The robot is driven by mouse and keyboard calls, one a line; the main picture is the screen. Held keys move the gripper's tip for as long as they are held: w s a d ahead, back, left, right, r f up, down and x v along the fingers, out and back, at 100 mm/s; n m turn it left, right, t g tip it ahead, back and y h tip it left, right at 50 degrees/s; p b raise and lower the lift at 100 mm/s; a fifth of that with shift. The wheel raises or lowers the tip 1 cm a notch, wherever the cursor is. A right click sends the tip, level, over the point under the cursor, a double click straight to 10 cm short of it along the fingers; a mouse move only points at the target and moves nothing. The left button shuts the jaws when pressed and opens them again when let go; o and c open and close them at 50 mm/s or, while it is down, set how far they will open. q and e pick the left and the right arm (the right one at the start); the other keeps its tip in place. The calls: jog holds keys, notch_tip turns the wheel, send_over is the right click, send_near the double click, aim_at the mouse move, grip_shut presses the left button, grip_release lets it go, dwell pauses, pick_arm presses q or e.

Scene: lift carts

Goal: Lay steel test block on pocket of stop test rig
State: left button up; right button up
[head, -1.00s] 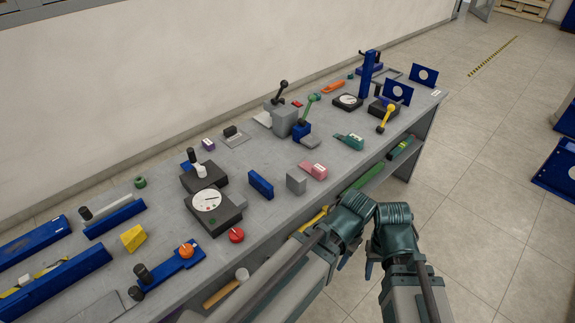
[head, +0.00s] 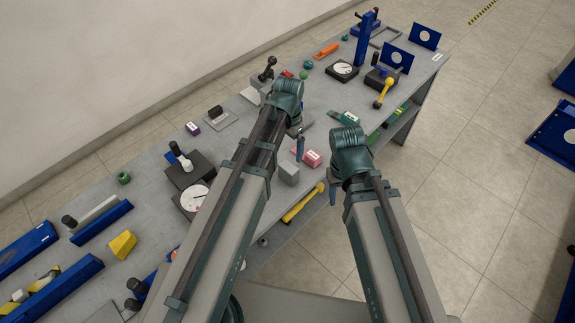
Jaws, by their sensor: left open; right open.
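A plain grey block (head: 288,173), which looks like the steel test block, stands on the bench near its front edge, beside a pink block (head: 312,158). My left gripper (head: 299,147) is above the bench close to the grey block, apart from it as far as I can see. I cannot tell which fixture is the stop test rig; a blue post stand (head: 365,38) and a grey frame (head: 385,37) are at the far end.
The bench (head: 150,194) is crowded. A black dial unit (head: 185,201) and yellow block (head: 122,245) lie to the left. A yellow-handled lever unit (head: 383,90) and blue plates with round holes (head: 397,58) stand toward the far end.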

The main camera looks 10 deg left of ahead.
aim_at(288, 166)
pick_arm(q)
jog(key=shift+f+b, duration=4.4)
jog(key=shift+b, duration=0.05)
jog(key=shift+f, duration=0.15)
notch_tip(288, 166, down, 5)
jog(key=b, duration=0.5)
jog(key=shift+s, duration=0.1)
grip_shut()
